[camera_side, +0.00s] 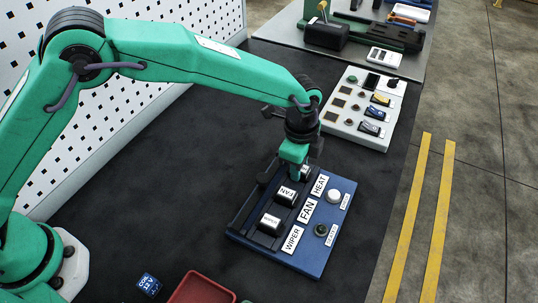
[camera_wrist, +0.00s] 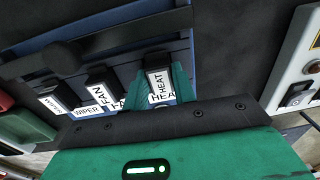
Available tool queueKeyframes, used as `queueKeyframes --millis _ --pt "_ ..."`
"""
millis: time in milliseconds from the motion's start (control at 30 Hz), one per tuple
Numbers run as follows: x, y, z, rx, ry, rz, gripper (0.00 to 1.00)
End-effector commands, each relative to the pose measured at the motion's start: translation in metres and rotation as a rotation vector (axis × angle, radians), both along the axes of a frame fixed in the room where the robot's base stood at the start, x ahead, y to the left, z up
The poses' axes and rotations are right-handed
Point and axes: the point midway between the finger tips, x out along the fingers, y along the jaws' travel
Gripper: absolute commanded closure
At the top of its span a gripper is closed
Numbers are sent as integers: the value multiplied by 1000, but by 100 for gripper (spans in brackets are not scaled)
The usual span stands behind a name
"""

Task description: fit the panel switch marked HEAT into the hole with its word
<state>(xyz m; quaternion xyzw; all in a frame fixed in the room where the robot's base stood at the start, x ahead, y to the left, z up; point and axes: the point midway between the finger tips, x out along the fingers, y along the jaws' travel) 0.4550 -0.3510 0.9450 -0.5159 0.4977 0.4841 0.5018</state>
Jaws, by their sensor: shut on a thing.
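The HEAT switch (camera_wrist: 158,80), a black rocker with a white face, sits between the green fingers of my gripper (camera_wrist: 162,92) in the wrist view. In the side view my gripper (camera_side: 299,167) is shut on it at the far end of the blue panel (camera_side: 300,258), beside the HEAT label (camera_side: 320,186). The fingers hide most of the switch and the hole there; I cannot tell whether it is seated or above it. The FAN switch (camera_side: 286,196) and WIPER switch (camera_side: 270,224) stand in the row beside their labels, FAN (camera_side: 307,211) and WIPER (camera_side: 292,239).
The panel also carries a white knob (camera_side: 334,195) and a dark knob (camera_side: 320,230). A pale control box (camera_side: 350,122) stands beyond it. A red tray (camera_side: 200,290) and a blue cube (camera_side: 148,284) are at the near edge. The dark mat left of the panel is clear.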

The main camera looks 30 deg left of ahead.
Motion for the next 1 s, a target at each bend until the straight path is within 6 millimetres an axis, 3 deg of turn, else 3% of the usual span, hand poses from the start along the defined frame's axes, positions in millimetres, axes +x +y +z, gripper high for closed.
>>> queueKeyframes --millis 167,200,300,333,733,1000 --pt "0 0 -2 1 2 0 96" --pt "0 0 -2 2 2 0 70" --pt "0 0 -1 1 2 0 50" --pt "0 0 -1 1 2 0 48" --pt "0 0 3 0 0 0 48" --pt "-1 1 28 -1 -1 0 48"
